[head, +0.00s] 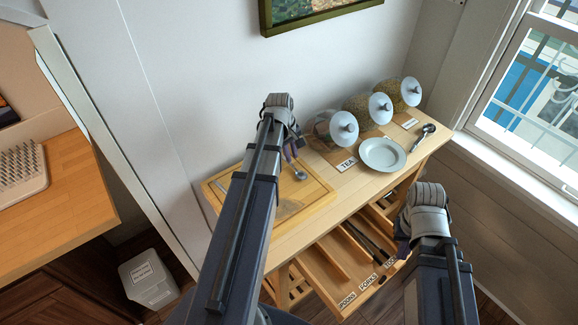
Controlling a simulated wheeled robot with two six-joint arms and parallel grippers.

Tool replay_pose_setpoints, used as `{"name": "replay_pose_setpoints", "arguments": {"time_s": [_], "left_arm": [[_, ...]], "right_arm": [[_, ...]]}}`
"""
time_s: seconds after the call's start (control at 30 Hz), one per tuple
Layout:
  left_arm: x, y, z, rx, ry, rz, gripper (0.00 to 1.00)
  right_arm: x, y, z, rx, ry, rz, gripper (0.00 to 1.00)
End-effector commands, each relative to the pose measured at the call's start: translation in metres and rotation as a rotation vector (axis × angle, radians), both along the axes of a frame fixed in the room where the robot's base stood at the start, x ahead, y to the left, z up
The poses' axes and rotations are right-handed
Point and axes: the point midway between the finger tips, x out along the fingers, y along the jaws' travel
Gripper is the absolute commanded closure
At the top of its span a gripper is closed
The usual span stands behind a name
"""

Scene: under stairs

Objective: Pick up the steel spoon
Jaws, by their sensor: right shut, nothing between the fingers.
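A small steel-coloured spoon (299,174) shows over the wooden board at the left of the table, its handle running up toward my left gripper. My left gripper (291,152) points down just above this spoon. The fingers are small and partly hidden by my arm, so I cannot tell if they touch the handle or are open. A larger, darker shiny spoon (424,136) lies on the table right of the plate, with no gripper near. My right gripper (403,245) is shut and empty over the front of the table, near the open drawer.
A white plate (382,154) and several lidded glass jars (362,112) stand at the table's right and back, with a TEA label (346,163). The wooden board (318,194) lies at left. An open drawer (330,262) with labelled compartments juts out in front. A window is at right.

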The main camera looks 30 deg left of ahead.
Motion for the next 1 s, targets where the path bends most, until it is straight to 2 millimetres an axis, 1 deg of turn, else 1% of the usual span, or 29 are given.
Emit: {"name": "replay_pose_setpoints", "arguments": {"time_s": [0.03, 0.2, 0.33, 0.6, 0.7, 0.8, 1.0], "left_arm": [[0.001, 0.000, -0.007, 0.000, 0.000, 0.000, 0.80], [0.001, 0.000, -0.006, 0.000, 0.000, 0.000, 0.80], [0.002, -0.001, -0.014, 0.000, 0.000, 0.000, 0.80], [0.006, -0.002, -0.046, 0.000, 0.000, -0.001, 0.80], [0.008, -0.003, -0.056, 0.001, -0.001, -0.001, 0.80], [0.008, -0.004, -0.058, 0.002, -0.002, -0.001, 0.80], [0.008, -0.004, -0.055, 0.002, -0.002, -0.001, 0.80]], "right_arm": [[0.000, 0.000, -0.007, 0.000, 0.000, 0.000, 1.00], [0.000, 0.000, -0.006, 0.000, 0.000, 0.000, 1.00], [0.000, 0.000, -0.014, 0.000, 0.000, 0.000, 1.00], [0.000, 0.000, -0.046, 0.000, 0.000, -0.001, 1.00], [0.000, 0.000, -0.056, 0.000, 0.000, -0.002, 1.00], [0.000, 0.000, -0.058, 0.000, 0.000, -0.002, 1.00], [0.000, 0.000, -0.055, 0.000, 0.000, -0.002, 1.00]]}}
